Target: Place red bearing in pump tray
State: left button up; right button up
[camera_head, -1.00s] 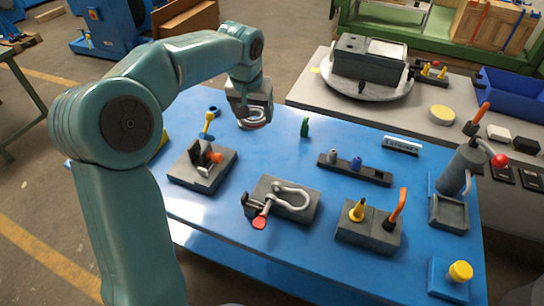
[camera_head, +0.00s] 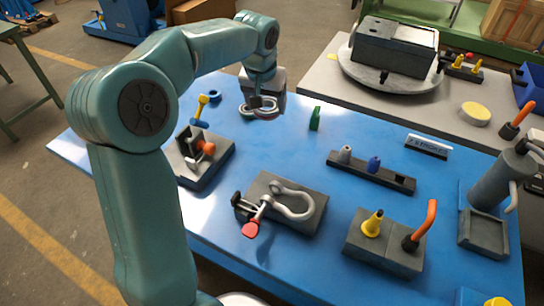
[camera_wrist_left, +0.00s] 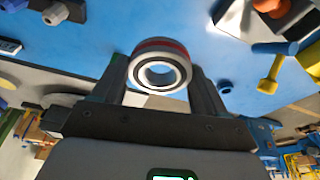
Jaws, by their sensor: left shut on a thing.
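The red bearing, a pale steel ring with a red band, shows in the left wrist view (camera_wrist_left: 160,68) between the fingers of my left gripper (camera_wrist_left: 158,80). In the head view my left gripper (camera_head: 262,104) is over the far left part of the blue table, with the bearing's pale ring (camera_head: 260,112) at its tips. The pump tray (camera_head: 483,232) is a dark, square, shallow tray at the foot of the grey pump (camera_head: 497,183), at the table's right end. It looks empty. My right gripper is not in view.
Between gripper and tray stand a green piece (camera_head: 315,118), a dark rail with small parts (camera_head: 398,181), a block with a shackle (camera_head: 300,229) and a block with a yellow cone and orange handle (camera_head: 371,247). A grey bench (camera_head: 320,87) with a turntable is behind.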

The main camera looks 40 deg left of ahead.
aim_at(267, 159)
pick_arm(q)
jog(key=f, duration=1.8)
jog(key=shift+s+a+f, duration=0.15)
jog(key=shift+s+f, duration=0.05)
jog(key=shift+f, duration=0.15)
jog(key=shift+a+f, duration=0.15)
jog(key=shift+f, duration=0.15)
jog(key=o, duration=1.4)
